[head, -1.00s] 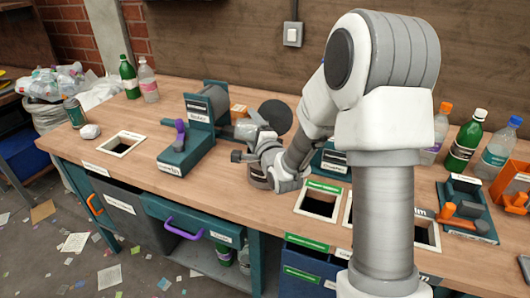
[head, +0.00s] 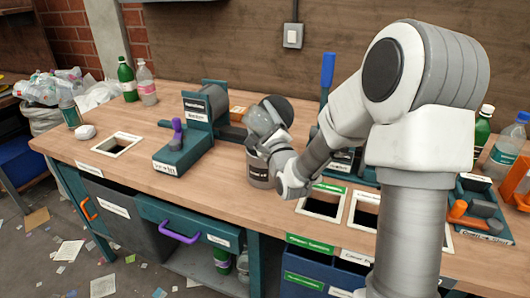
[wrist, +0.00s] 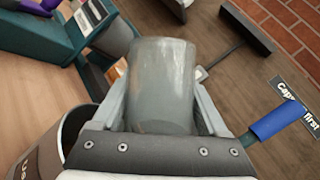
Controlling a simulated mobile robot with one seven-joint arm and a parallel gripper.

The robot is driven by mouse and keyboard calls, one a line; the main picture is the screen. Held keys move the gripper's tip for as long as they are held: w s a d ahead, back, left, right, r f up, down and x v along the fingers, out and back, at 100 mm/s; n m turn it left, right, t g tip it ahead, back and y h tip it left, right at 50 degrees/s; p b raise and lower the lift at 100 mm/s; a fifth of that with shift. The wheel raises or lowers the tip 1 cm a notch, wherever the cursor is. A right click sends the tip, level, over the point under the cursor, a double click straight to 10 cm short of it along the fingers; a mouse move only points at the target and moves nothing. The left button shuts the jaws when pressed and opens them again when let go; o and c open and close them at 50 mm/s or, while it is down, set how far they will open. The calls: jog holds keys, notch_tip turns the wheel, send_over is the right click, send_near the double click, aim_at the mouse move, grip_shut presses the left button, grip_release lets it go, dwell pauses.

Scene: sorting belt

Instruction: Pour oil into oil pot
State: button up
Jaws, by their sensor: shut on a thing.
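My gripper (wrist: 162,105) is shut on a grey, cloudy cylindrical container (wrist: 162,75), which fills the middle of the wrist view. The wrist view is rolled, so my gripper is tilted. A grey-brown pot with a dark label (head: 259,172) stands on the bench, just below my gripper (head: 262,122) in the head view. The pot's open rim and wall also show at lower left in the wrist view (wrist: 48,148), beside the held container. Its contents and any flowing oil cannot be made out.
A teal press with a purple handle (head: 176,134) stands left of the pot. Framed openings (head: 322,202) lie to its right. A blue-handled lever (head: 328,70) stands behind my arm. Bottles (head: 127,80) stand at the back left.

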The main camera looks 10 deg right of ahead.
jog(key=m+b, duration=0.1)
jog(key=d+m+t+h, duration=0.1)
jog(key=shift+s+d+m+b, duration=0.15)
jog(key=shift+m+b, duration=0.25)
jog(key=shift+r, duration=0.15)
dwell(0.4)
jog(key=n+p, duration=0.1)
jog(key=a+n+g+y+p, duration=0.1)
jog(key=n+p, duration=0.1)
jog(key=a+n+p, duration=0.1)
jog(key=n, duration=0.1)
jog(key=shift+w+a+r+g+y+p, duration=0.15)
jog(key=shift+w+g+y+p, duration=0.15)
jog(key=shift+g+p, duration=0.1)
jog(key=shift+f+n, duration=0.3)
jog(key=shift+f, duration=0.2)
jog(key=shift+a, duration=0.1)
